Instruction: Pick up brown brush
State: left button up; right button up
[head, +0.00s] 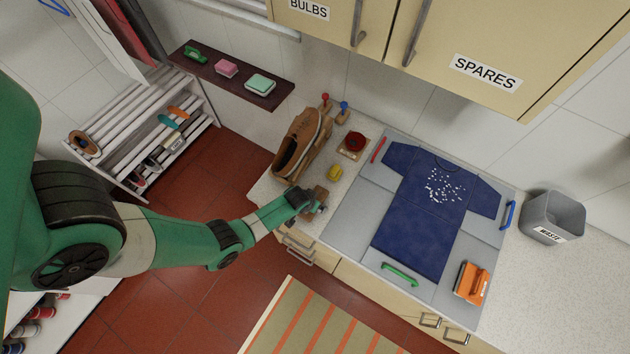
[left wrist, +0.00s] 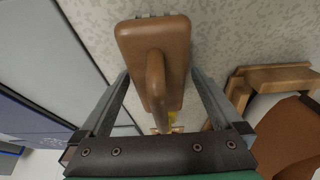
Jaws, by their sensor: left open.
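The brown brush (head: 317,194) lies on the counter by its front edge, left of the grey board. In the left wrist view the brush (left wrist: 135,37) shows as a brown block with a raised handle (left wrist: 156,85) along its middle. My left gripper (head: 313,203) is at the brush, partly covering it in the head view. Its two fingers (left wrist: 160,76) are open, one on each side of the brush's handle end. I cannot tell whether either finger touches it. My right gripper is not in view.
A brown shoe (head: 302,143), yellow sponge (head: 334,172) and red round item (head: 355,141) stand close behind the brush. The grey board (head: 345,219) with a blue shirt (head: 415,235) lies to the right. An orange brush (head: 471,283) and waste bin (head: 552,216) are farther right.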

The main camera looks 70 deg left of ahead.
pick_arm(q)
jog(key=shift+r, duration=0.1)
jog(key=c, duration=1.4)
